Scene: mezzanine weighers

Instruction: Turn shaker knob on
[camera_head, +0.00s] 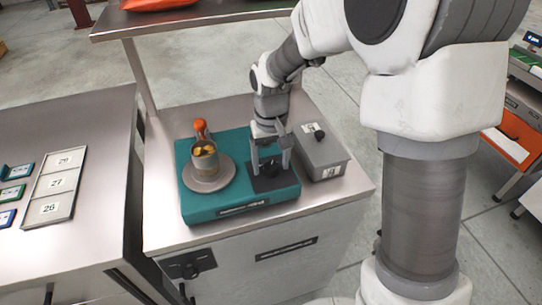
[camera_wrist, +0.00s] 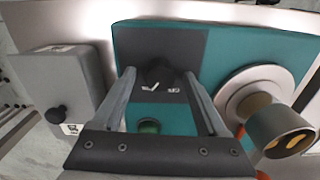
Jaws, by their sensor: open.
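The shaker is a teal unit (camera_head: 225,207) on the metal bench, also in the wrist view (camera_wrist: 225,50). Its black knob (camera_wrist: 158,72) sits on a dark panel (camera_wrist: 187,45) with white markings beside the knob. My gripper (camera_head: 271,169) is open above this panel, pointing down. In the wrist view its fingers (camera_wrist: 159,76) lie on either side of the knob, with gaps visible. I cannot tell whether the fingertips reach down to its height. A green button (camera_wrist: 149,127) shows between the fingers.
A round plate (camera_head: 222,182) on the shaker carries a metal cup (camera_head: 205,166) with yellow contents. An orange-topped object (camera_head: 200,126) stands behind the cup. A grey box (camera_head: 325,158) with a black knob stands close on the right. A shelf (camera_head: 190,22) overhangs the back.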

